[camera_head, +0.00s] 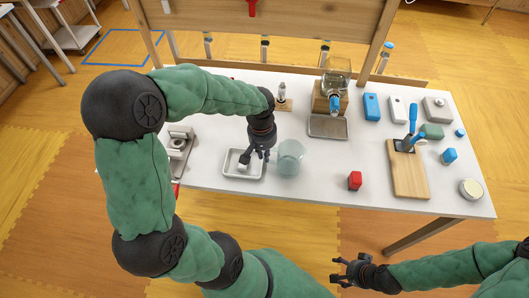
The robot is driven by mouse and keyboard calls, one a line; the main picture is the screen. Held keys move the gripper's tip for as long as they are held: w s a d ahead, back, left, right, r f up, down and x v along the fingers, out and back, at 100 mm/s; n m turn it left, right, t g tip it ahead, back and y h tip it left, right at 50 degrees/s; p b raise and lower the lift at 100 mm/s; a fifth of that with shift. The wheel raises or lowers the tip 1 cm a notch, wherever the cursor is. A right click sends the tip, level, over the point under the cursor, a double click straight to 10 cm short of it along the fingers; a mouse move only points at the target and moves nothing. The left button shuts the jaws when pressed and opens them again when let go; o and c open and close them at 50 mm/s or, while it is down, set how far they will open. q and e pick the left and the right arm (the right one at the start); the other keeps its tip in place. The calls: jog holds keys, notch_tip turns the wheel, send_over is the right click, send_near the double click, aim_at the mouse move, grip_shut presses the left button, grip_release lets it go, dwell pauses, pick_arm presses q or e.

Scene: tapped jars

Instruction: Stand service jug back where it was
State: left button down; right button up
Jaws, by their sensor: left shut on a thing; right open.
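The service jug (290,158) is a clear, pale blue-green vessel, upright over the middle of the white table. My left gripper (258,156) is at the jug's left side, shut on it, seemingly by the handle, which the fingers mostly hide. I cannot tell whether the jug's base touches the table. A glass jar (337,66) with a blue tap (335,104) stands on a wooden stand behind and right of the jug. A grey drip tray (328,127) lies below the tap. My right gripper (349,270) is open and empty, in front of the table.
A shallow white tray (231,168) lies left of the jug, partly under my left gripper. A wooden board (407,174) with blue-handled tools, a round white tub (471,189) and several small items fill the right end. Table is bare between jug and red block.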

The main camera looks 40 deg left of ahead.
pick_arm(q)
jog(key=shift+f+b, duration=0.4)
jog(key=shift+f, duration=0.2)
dwell(1.1)
jog(key=c, duration=1.2)
grip_release()
jog(key=shift+r, duration=0.1)
jog(key=shift+s+a+r+p, duration=0.1)
jog(key=shift+r+p, duration=1.55)
jog(key=shift+r, duration=0.3)
jog(key=shift+s+a+r+p, duration=0.1)
jog(key=shift+r+p, duration=1.5)
jog(key=shift+r, duration=0.35)
